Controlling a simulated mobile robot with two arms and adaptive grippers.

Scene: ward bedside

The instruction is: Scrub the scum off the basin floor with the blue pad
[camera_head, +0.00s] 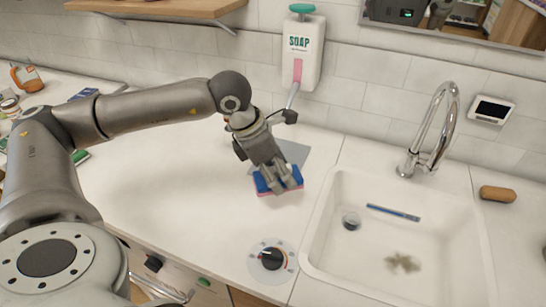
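The blue pad (292,180), with a pinkish-red underside, is on or just above the white counter, left of the basin. My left gripper (277,185) reaches down onto it, its fingers covering the pad's middle. Whether they are closed on the pad or only around it, I cannot tell. The white basin (452,228) is sunk into the counter at the right. A brownish-green scum patch (403,262) lies on its floor toward the front. My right gripper is not in view.
Inside the basin are a drain (351,221) and a blue strip-like item (393,212). A chrome faucet (432,140) rises behind it. A brown bar (497,194) lies right of it. A dial (272,259) sits in front. A soap dispenser (302,60) hangs on the wall.

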